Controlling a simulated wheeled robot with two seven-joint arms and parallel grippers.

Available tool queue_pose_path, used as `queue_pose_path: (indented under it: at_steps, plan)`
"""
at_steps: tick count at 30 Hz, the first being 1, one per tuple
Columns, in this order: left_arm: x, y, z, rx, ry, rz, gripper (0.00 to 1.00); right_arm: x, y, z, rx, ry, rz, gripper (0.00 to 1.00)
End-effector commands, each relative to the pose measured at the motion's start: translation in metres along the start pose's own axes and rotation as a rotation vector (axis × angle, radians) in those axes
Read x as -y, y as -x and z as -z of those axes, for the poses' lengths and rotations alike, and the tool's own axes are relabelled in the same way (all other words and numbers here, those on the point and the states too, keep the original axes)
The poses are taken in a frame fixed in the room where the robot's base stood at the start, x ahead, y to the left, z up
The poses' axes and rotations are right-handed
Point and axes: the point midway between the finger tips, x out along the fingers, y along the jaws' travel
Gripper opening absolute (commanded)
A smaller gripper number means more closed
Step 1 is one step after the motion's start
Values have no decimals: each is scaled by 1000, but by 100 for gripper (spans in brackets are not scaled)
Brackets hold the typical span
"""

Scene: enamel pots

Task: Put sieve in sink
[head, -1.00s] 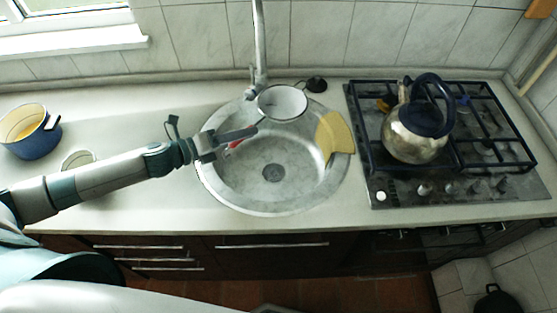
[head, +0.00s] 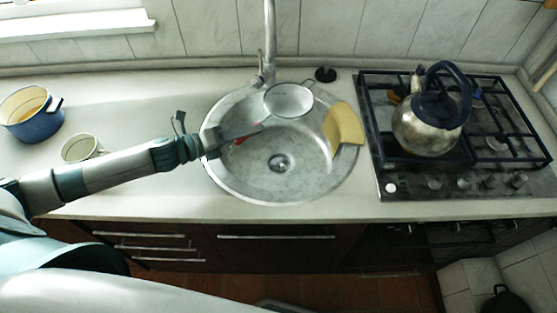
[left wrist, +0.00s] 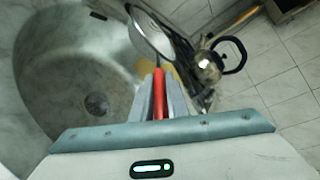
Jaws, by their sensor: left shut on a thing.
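The sieve (head: 289,100) is a round pale bowl with a thin rim and a small wire loop at its far side. In the head view it shows over the back of the sink (head: 245,185), near the tap; whether it touches the sink is unclear. My left gripper (head: 250,134) comes in from the left over the sink and is shut on the sieve's handle. In the left wrist view, a red handle (left wrist: 159,95) sits between the fingers, with the sieve bowl (left wrist: 150,30) beyond them. My right gripper is not in view.
A tap (head: 268,50) stands behind the sink. A yellow cloth-like piece (head: 344,124) lies over the sink's right rim. A kettle (head: 425,125) stands on the hob (head: 385,170). A blue pot (head: 38,125) and a pale cup (head: 78,149) stand on the left counter.

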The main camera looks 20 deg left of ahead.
Motion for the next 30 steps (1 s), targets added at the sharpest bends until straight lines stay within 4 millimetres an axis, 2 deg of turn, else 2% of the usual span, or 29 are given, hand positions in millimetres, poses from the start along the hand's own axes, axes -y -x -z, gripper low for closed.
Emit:
queue_pose_path:
  at_steps: [1, 6, 17, 18, 20, 30]
  plan:
    - [-7, -2, 4, 0, -1, 1, 0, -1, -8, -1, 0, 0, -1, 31]
    - [-13, -4, 8, 0, 0, 1, 0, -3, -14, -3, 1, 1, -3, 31]
    - [-14, -4, 9, 0, 0, 1, 0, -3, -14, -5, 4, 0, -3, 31]
    - [-14, -4, 9, 0, 0, 1, 21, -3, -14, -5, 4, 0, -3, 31]
    - [-14, -4, 9, 0, 0, 1, 35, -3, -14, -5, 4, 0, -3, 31]
    - [-14, -4, 9, 0, 0, 1, 36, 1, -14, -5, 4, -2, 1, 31]
